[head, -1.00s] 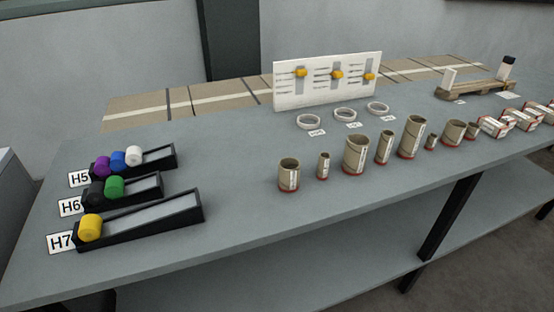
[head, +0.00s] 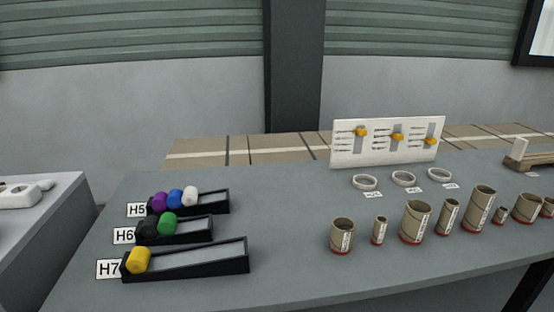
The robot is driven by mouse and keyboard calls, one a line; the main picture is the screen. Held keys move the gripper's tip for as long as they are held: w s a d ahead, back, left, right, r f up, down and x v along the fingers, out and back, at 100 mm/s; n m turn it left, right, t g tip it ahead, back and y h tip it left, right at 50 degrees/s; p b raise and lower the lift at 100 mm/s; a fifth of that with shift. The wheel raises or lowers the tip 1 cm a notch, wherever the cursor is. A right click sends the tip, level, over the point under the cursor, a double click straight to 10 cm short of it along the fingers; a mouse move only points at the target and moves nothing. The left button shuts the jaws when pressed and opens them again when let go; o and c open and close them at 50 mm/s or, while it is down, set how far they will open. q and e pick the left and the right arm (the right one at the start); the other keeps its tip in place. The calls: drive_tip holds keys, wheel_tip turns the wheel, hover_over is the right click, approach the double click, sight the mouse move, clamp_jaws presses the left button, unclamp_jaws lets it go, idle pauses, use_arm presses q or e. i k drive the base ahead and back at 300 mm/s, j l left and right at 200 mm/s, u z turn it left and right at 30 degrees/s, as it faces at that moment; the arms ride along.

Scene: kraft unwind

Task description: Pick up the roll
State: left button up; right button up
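The task does not say which roll. A yellow roll (head: 138,260) lies at the low left end of the black ramp tray H7 (head: 205,268). A black roll (head: 148,225) and a green roll (head: 168,223) lie in tray H6 (head: 203,238). A purple roll (head: 160,202), a blue roll (head: 175,198) and a white roll (head: 190,195) lie in tray H5 (head: 220,208). Several brown cardboard tubes with red bases, one of them a wide tube (head: 415,222), stand upright along the right. Neither of my grippers is in the head view.
The grey table (head: 290,215) is clear between the trays and the tubes. White rings (head: 404,178) lie behind the tubes, before an upright white board (head: 385,148) with yellow sliders. A wooden pallet (head: 535,160) is at the right edge. Another surface (head: 40,215) stands at left.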

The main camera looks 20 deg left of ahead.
sight(148, 230)
drive_tip(key=u, duration=0.4)
drive_tip(key=k+l+u, duration=0.1)
drive_tip(key=u, duration=0.65)
drive_tip(key=k+u, duration=0.1)
drive_tip(key=u, duration=0.3)
